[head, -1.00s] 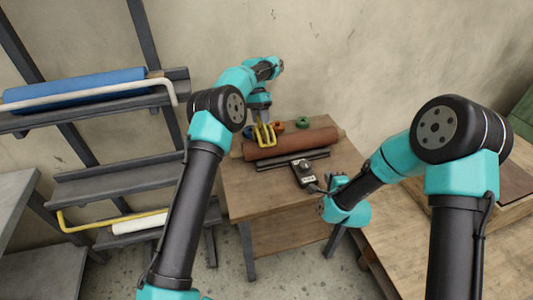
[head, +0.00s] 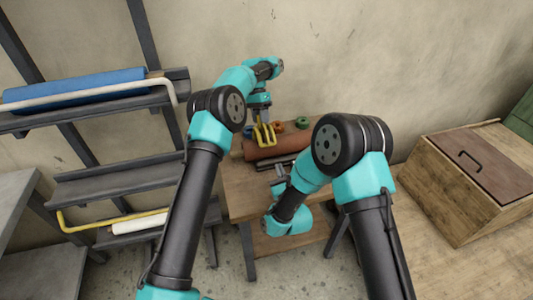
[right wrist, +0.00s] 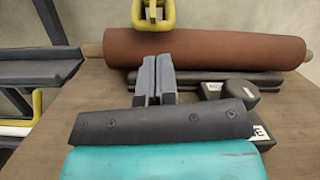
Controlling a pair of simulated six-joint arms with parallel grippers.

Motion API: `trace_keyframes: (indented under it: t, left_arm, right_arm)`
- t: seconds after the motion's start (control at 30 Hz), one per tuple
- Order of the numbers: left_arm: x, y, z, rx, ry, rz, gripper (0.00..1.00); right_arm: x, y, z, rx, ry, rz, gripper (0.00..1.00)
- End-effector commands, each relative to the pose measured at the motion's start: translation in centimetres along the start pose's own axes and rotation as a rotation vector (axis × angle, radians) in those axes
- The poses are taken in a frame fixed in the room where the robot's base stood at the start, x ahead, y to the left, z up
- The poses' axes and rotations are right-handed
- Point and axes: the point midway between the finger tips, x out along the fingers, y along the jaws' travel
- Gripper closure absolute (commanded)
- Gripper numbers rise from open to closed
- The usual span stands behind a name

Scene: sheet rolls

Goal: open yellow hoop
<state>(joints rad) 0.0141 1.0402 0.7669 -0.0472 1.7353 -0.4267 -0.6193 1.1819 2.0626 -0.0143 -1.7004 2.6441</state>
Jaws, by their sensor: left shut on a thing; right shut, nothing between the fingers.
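A yellow hoop (head: 110,223), a bent bar, runs along the lower left rack in front of a white roll (head: 138,224). Its left end turns up. My left gripper (head: 263,122) is far to its right, over the small table, shut on a yellow looped piece (head: 264,137). This piece also shows in the right wrist view (right wrist: 153,25), at the brown roll (right wrist: 220,48); contact with the roll is unclear. My right gripper (head: 279,178) is shut and empty over the table's front; its grey fingers (right wrist: 155,62) meet in the right wrist view.
A blue roll (head: 85,90) lies behind a white hoop (head: 95,97) on the upper rack shelf. The middle shelf (head: 115,180) is empty. A black labelled device (right wrist: 232,93) lies before the brown roll. A wooden box (head: 465,185) stands at right.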

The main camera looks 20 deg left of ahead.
Motion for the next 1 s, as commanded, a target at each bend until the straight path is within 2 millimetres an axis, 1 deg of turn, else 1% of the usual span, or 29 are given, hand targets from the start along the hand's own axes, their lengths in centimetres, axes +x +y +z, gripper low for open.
trace_keyframes:
  t: [0.03,0.1,0.2,0.33,0.67,0.87,1.0]
  left_arm:
    - [0.1,0.1,0.0,0.001,-0.003,0.003,1.0]
    - [0.1,0.1,0.0,0.001,-0.003,0.003,1.0]
    - [0.1,0.1,0.0,0.001,-0.003,0.003,1.0]
    - [0.1,0.1,0.0,0.001,-0.003,0.003,1.0]
    - [0.1,0.1,0.0,0.001,-0.003,0.003,1.0]
    - [0.1,0.1,0.0,0.001,-0.003,0.003,1.0]
    - [0.1,0.1,0.0,0.001,-0.003,0.002,1.0]
  right_arm:
    - [-0.1,0.8,0.0,0.052,-0.015,0.004,1.0]
    - [-0.3,1.6,-0.1,0.117,-0.03,0.008,1.0]
    - [-0.8,2.3,-0.7,0.18,-0.03,0.012,1.0]
    - [-1.2,2.5,-1.2,0.213,-0.023,0.014,1.0]
    - [-1.1,2.5,-1.2,0.214,-0.023,0.014,1.0]
    - [0.0,2.5,-1.1,0.213,-0.023,0.014,1.0]
    - [1.8,2.5,-1.1,0.213,-0.025,0.013,1.0]
